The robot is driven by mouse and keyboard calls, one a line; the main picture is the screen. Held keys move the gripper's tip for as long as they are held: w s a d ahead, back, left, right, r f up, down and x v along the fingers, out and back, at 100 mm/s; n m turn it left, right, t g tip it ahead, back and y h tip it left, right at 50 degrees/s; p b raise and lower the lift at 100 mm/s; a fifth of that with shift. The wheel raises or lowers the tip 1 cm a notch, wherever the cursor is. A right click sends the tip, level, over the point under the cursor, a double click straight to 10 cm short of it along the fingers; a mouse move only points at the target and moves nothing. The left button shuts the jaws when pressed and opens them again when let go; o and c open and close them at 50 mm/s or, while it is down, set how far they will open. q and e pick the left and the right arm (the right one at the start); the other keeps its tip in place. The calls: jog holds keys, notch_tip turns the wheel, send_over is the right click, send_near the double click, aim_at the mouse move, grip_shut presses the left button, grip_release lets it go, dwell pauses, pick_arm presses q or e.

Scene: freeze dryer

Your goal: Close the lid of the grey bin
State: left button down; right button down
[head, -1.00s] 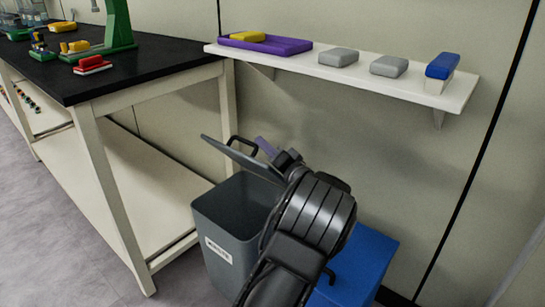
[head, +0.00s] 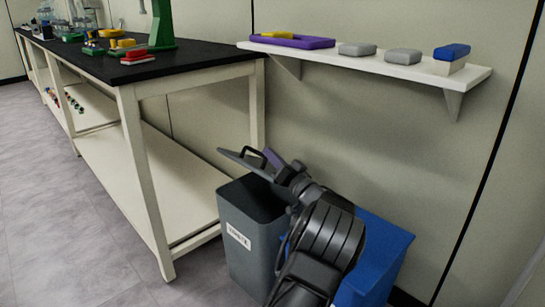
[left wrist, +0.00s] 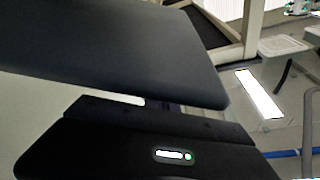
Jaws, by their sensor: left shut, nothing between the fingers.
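The grey bin (head: 243,244) stands on the floor beside the bench, with a white label on its front. Its lid (head: 245,160) is partly open, tilted above the opening, and part of the dark inside shows. My forearm hides the bin's right side. My right gripper is out of view.
A blue bin (head: 385,252) stands right of the grey bin, partly behind my arm. A black-topped bench (head: 190,62) is at the left. A white wall shelf (head: 395,68) holding several small items is above. Floor is free at the lower left.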

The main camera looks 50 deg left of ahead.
pick_arm(q)
jog(key=p+v, duration=0.2)
jog(key=v, duration=0.5)
jog(key=shift+d+f, duration=0.1)
jog(key=shift+d, duration=0.25)
